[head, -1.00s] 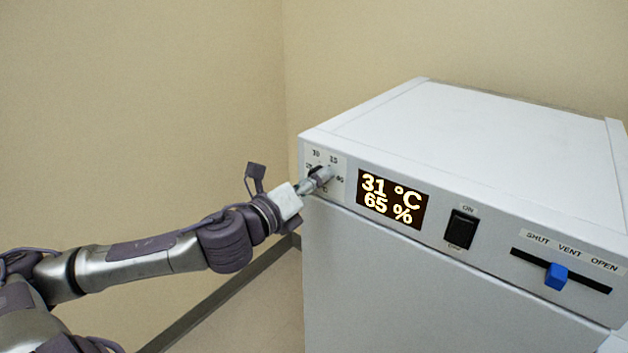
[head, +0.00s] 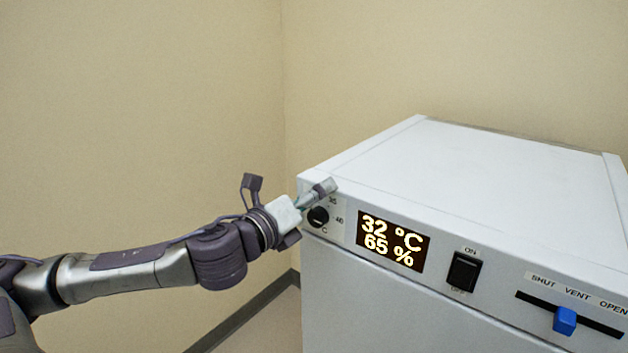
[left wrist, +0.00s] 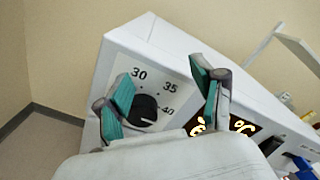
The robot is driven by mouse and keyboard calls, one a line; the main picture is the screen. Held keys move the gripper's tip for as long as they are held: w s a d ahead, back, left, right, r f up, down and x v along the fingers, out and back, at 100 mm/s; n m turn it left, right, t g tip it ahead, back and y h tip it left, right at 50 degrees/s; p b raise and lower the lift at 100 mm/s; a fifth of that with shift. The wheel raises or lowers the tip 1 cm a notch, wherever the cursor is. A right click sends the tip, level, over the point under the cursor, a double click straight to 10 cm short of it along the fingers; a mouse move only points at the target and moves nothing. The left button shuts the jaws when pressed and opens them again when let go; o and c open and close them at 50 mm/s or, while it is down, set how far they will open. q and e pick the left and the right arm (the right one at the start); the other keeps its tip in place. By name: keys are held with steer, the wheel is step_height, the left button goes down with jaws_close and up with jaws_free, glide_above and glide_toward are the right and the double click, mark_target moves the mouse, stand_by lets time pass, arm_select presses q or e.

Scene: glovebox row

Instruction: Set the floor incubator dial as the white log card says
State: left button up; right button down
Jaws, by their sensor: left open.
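The black round dial (head: 318,216) sits at the left end of the incubator's (head: 480,190) front panel. In the left wrist view the dial (left wrist: 145,106) has marks 30, 35 and 40 around it, and a short white line shows on its lower right part. The display (head: 392,240) reads 32 °C and 65 %. My left gripper (head: 318,191) is open and empty, just above and in front of the dial. In the left wrist view its two teal-padded fingers (left wrist: 165,92) are spread, the left one partly covering the dial. No white log card shows.
Right of the display are a black rocker switch (head: 463,272) and a blue slider (head: 565,321) under SHUT, VENT and OPEN labels. The incubator top is bare. Plain walls stand behind; open floor lies to the left.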

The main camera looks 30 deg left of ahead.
arm_select(q)
step_height(320, 180, up, 5)
steer(key=shift+s+d+f, duration=0.1)
steer(key=shift+d, duration=0.05)
steer(key=shift+s, duration=0.1)
stand_by(0.4)
